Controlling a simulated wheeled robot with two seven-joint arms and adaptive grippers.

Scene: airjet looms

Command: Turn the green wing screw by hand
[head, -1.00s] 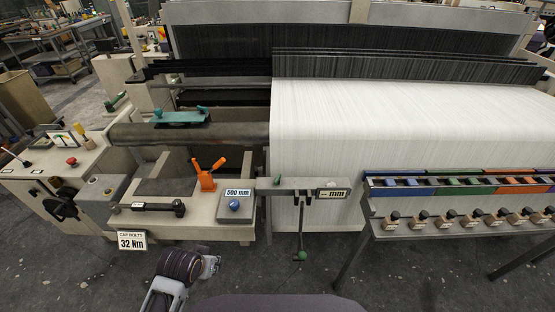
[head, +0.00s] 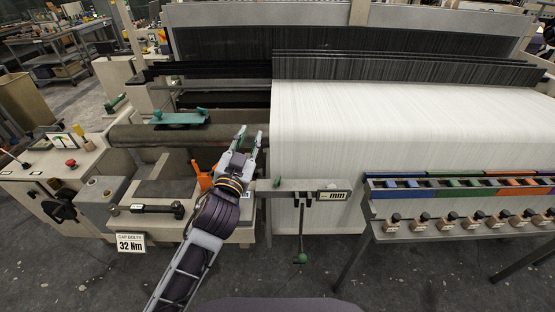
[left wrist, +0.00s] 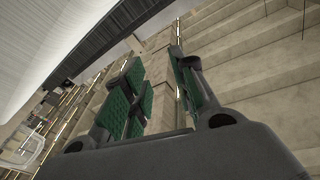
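A small green piece (head: 277,182), which looks like the wing screw, sits at the left end of the grey bar (head: 300,184) with the "mm" label. It is too small to make out its wings. My left gripper (head: 250,136) is raised above and left of it, over the loom's front, with fingers pointing toward the loom and apart. In the left wrist view the gripper (left wrist: 160,85) shows green-padded fingers with a gap and nothing between them. The screw cannot be made out there. My right gripper is not in view.
An orange clamp (head: 204,178) stands left of my left gripper, partly hidden by it. A teal bracket (head: 180,118) rests on the roller. A rod with a green ball (head: 302,258) hangs from the bar. White cloth (head: 360,130) lies right, behind a rack (head: 460,206) of bins and knobs.

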